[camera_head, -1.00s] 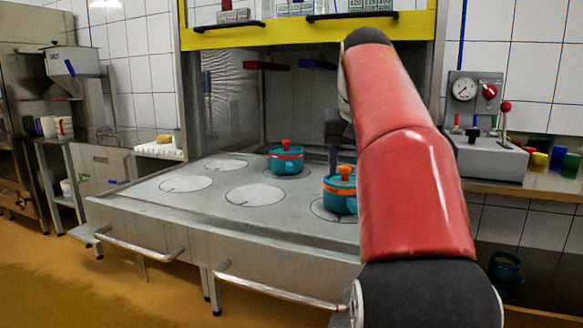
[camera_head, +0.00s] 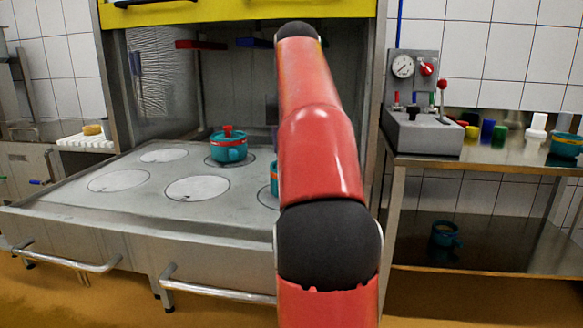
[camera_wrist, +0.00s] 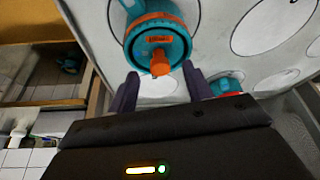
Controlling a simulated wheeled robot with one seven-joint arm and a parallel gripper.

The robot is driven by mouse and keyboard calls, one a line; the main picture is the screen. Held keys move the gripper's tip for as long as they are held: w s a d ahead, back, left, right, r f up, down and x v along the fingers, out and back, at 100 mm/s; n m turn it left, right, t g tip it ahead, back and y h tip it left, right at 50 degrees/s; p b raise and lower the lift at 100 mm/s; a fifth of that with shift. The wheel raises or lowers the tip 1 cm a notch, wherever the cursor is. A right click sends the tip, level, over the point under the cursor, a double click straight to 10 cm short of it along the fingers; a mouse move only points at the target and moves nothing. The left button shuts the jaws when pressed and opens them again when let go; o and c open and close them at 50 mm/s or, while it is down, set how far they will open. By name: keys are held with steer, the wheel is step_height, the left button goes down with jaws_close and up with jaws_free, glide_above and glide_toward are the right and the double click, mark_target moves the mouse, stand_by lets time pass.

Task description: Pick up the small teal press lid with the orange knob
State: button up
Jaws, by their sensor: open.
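The small teal lid (camera_wrist: 176,45) with its orange knob (camera_wrist: 160,63) shows at the top of the wrist view, on a round teal pot with an orange band. My gripper (camera_wrist: 161,88) is open and empty. Its two dark fingers stand apart, one to each side of the knob in the picture; I cannot tell the distance to it. In the head view only a sliver of this teal pot (camera_head: 274,178) shows beside my red arm, which hides its knob and my gripper.
A second teal pot with a red knob (camera_head: 228,147) stands on the hob behind; it also shows in the wrist view (camera_wrist: 226,87). The hob (camera_head: 120,208) has several bare round plates. A gauge box (camera_head: 422,130) and small cups stand on the right shelf.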

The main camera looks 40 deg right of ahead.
steer(key=shift+x, duration=1.55)
steer(key=shift+c, duration=0.3)
steer(key=c, duration=1)
steer(key=shift+s, duration=0.1)
